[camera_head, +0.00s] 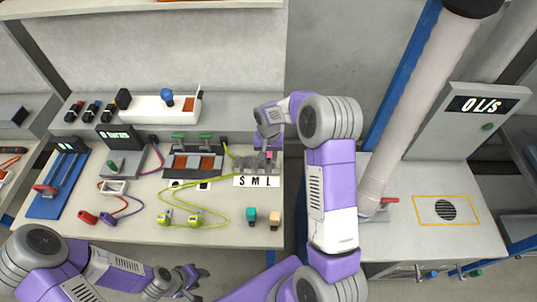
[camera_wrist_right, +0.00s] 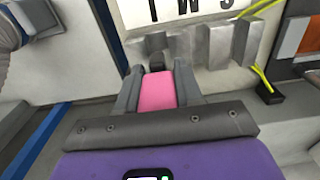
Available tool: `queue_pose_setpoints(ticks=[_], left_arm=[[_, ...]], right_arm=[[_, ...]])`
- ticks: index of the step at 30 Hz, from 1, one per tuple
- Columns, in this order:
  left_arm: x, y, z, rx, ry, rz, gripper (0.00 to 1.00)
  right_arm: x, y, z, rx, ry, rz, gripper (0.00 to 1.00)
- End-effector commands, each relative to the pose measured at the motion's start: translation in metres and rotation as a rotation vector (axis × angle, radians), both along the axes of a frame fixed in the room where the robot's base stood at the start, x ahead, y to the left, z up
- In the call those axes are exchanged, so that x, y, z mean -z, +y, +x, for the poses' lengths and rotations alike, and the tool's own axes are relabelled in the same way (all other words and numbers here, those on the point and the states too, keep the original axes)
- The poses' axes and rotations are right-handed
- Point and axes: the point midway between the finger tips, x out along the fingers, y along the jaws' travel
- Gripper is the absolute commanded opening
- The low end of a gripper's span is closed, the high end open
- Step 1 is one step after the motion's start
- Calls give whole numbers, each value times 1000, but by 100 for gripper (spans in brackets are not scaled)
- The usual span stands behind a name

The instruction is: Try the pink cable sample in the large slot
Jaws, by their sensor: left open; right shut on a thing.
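In the right wrist view my right gripper (camera_wrist_right: 157,80) is shut on the pink cable sample (camera_wrist_right: 158,92), its dark tip pointing at the grey slotted block (camera_wrist_right: 222,45). The tip is at the block's left end, by the L of the upside-down S M L label (camera_wrist_right: 190,10). I cannot tell how far it is inside the slot. My left gripper (camera_head: 190,279) is open and empty at the table's front edge.
A teal sample (camera_head: 251,215) and a tan sample (camera_head: 274,219) stand in front of the label. A yellow-green cable (camera_head: 215,183) loops left of the block. A purple cable and several devices fill the table's left side.

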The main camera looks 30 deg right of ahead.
Motion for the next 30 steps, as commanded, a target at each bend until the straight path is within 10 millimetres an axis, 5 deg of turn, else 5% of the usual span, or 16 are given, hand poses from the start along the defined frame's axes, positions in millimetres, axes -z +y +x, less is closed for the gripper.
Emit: queue_pose_setpoints(ticks=[30], left_arm=[[9,0,0,0,0,0,43]], right_arm=[[11,0,0,-1,0,0,6]])
